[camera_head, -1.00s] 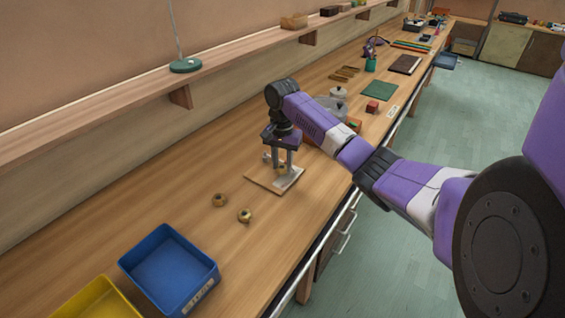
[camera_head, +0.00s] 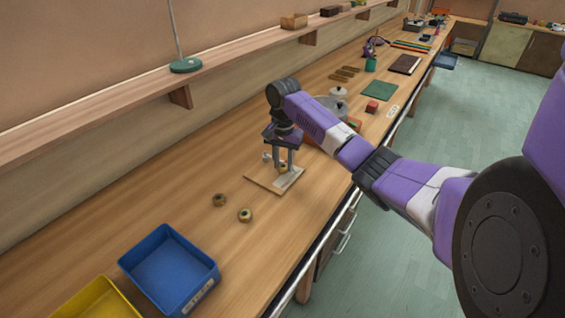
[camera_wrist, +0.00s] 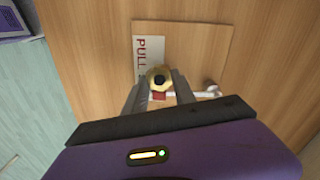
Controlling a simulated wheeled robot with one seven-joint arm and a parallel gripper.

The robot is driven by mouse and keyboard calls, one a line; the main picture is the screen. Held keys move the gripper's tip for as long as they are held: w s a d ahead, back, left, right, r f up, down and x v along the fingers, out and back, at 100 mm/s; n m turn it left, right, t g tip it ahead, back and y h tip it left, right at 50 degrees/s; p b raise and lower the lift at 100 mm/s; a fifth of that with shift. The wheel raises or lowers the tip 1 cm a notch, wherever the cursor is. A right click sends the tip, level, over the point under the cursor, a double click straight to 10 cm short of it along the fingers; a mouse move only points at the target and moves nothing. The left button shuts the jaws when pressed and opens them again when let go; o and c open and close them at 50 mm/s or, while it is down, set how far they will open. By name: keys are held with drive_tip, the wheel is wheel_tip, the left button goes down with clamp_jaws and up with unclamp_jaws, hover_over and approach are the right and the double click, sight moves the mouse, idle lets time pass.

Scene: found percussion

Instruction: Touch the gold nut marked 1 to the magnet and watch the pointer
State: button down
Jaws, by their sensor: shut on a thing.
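My gripper (camera_head: 284,164) is shut on a gold nut (camera_wrist: 159,77) with a dark hole in its middle; any number on it is too small to read. It holds the nut over a wooden board (camera_head: 258,182) on the bench. In the wrist view a small red block (camera_wrist: 159,96) sits right by the nut, between the fingers; I cannot tell whether they touch. A white bar (camera_wrist: 200,94) runs right from there to a round grey piece. A white card (camera_wrist: 147,50) reading PULL lies on the board. No pointer reading can be made out.
Two more nuts lie on the bench, one at the left (camera_head: 219,200) and one nearer (camera_head: 245,215). A blue tray (camera_head: 170,270) and a yellow tray (camera_head: 95,300) stand in front. A shelf (camera_head: 130,95) runs along the wall.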

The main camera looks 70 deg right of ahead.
drive_tip(key=shift+w+a+r+p, duration=0.1)
drive_tip(key=shift+w+a+p, duration=0.05)
drive_tip(key=shift+a+p, duration=0.55)
drive_tip(key=shift+w+a+p, duration=0.15)
drive_tip(key=shift+a+p, duration=0.35)
drive_tip(key=shift+p, duration=0.3)
drive_tip(key=shift+a, duration=0.1)
drive_tip(key=shift+w+a+p, duration=0.1)
drive_tip(key=shift+a+p, duration=0.3)
drive_tip(key=shift+p, duration=0.05)
drive_tip(key=shift+a, duration=0.1)
idle(0.7)
drive_tip(key=shift+w+a+p, duration=0.2)
drive_tip(key=shift+a+p, duration=0.45)
drive_tip(key=shift+p, duration=0.15)
drive_tip(key=shift+w+a+p, duration=0.2)
drive_tip(key=shift+a+p, duration=0.2)
drive_tip(key=shift+a, duration=0.45)
drive_tip(key=shift+w+a+p, duration=0.2)
drive_tip(key=shift+a+p, duration=0.15)
drive_tip(key=shift+a, duration=0.5)
wheel_tip(320, 180, up, 8)
